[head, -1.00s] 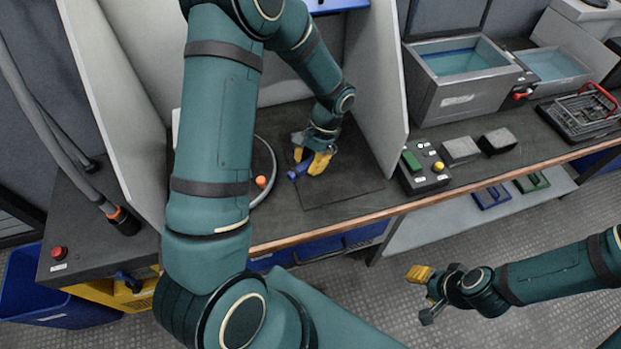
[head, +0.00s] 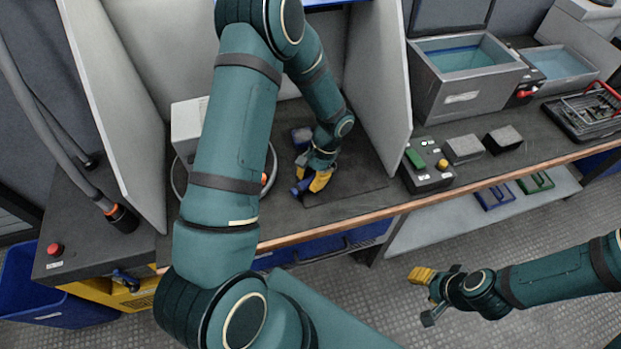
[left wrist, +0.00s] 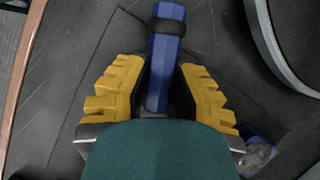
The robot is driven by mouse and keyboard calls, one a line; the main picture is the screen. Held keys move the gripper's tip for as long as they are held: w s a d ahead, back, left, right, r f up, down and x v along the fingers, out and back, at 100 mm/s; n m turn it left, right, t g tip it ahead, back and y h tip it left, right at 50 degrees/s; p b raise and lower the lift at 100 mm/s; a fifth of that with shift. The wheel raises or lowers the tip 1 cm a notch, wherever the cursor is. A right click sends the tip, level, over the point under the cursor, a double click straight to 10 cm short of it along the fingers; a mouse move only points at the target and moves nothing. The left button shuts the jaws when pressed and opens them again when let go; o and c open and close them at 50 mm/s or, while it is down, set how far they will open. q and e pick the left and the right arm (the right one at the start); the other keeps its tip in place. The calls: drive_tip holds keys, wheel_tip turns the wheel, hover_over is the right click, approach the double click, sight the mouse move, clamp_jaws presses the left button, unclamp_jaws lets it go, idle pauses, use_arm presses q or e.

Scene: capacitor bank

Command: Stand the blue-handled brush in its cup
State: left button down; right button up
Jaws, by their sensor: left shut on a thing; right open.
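The blue-handled brush (head: 300,187) is in my left gripper (head: 318,181), over the dark mat in the open-fronted booth. In the left wrist view its blue handle (left wrist: 163,65), with a black band, lies between the yellow fingers of the left gripper (left wrist: 160,85). Its bristles are not clearly visible. I cannot tell whether it touches the mat. A small blue holder, apparently the cup (head: 302,136), stands behind the gripper; it also shows at the lower right in the left wrist view (left wrist: 259,152). My right gripper (head: 428,290) is open and empty, out over the floor.
Pale upright panels (head: 377,80) flank the booth. A round-rimmed device (head: 271,165) stands left of the mat (head: 350,184), partly hidden by my arm. A button box (head: 427,168), grey blocks (head: 463,149) and water tanks (head: 465,75) are further right.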

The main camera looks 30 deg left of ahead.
use_arm(q)
drive_tip(key=shift+f, duration=0.2)
drive_tip(key=c, duration=0.9)
unclamp_jaws()
drive_tip(key=shift+r, duration=0.1)
drive_tip(key=shift+r, duration=0.1)
drive_tip(key=shift+w+r, duration=0.15)
drive_tip(key=shift+r, duration=0.1)
drive_tip(key=p+v, duration=0.2)
drive_tip(key=v, duration=0.9)
drive_tip(key=shift+r+p, duration=0.3)
drive_tip(key=shift+p, duration=0.1)
drive_tip(key=shift+f, duration=0.1)
